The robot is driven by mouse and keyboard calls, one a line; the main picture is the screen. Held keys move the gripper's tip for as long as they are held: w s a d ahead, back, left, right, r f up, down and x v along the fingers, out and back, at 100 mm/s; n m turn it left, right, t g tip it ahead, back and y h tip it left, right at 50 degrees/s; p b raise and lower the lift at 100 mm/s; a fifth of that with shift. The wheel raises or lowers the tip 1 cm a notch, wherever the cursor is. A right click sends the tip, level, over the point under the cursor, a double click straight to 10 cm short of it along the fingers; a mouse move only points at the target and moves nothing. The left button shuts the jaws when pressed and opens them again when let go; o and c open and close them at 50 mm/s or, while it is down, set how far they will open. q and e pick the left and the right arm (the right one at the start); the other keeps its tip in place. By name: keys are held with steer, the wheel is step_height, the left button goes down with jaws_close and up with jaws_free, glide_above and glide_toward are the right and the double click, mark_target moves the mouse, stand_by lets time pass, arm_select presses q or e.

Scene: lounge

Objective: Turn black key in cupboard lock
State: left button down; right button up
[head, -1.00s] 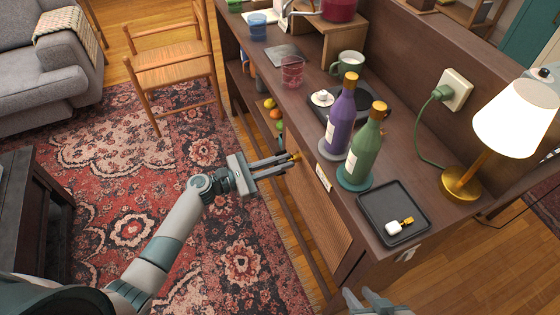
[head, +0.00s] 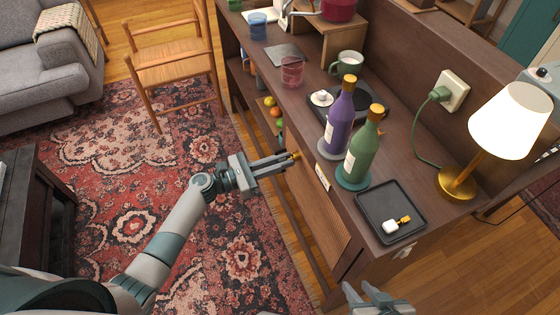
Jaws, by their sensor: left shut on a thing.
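The cupboard (head: 318,214) is the dark wooden cabinet with a woven door panel below the counter. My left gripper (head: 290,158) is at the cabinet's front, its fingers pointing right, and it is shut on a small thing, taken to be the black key. A small gold piece with a dark part, the lock or key (head: 296,155), shows at the fingertips. The fingers hide most of the key, and I cannot tell how far it is turned. My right gripper (head: 362,292) is at the bottom edge, apart from the cabinet, with its fingers spread and empty.
On the counter stand a purple bottle (head: 339,120), a green bottle (head: 362,150) and a lamp (head: 508,122). A black tray (head: 378,197) holds a small white-and-gold item (head: 396,224). A wooden chair (head: 172,72) stands on the rug at left. The rug beside my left arm is clear.

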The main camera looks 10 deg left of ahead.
arm_select(q)
steer(key=shift+d+r, duration=0.1)
steer(key=shift+d, duration=0.35)
arm_select(e)
steer(key=shift+r, duration=0.15)
arm_select(q)
steer(key=c, duration=1.7)
jaws_free()
arm_select(e)
steer(key=shift+w, duration=0.1)
arm_select(q)
steer(key=shift+o, duration=1.1)
steer(key=shift+w+d, duration=0.15)
steer(key=shift+d, duration=0.25)
steer(key=shift+s+a+f, duration=0.2)
steer(key=shift+a, duration=0.4)
steer(key=v, duration=0.6)
steer(key=shift+s+a+p, duration=0.2)
steer(key=shift+a+p, duration=0.1)
steer(key=shift+p, duration=0.05)
arm_select(e)
steer(key=shift+d+r, duration=0.15)
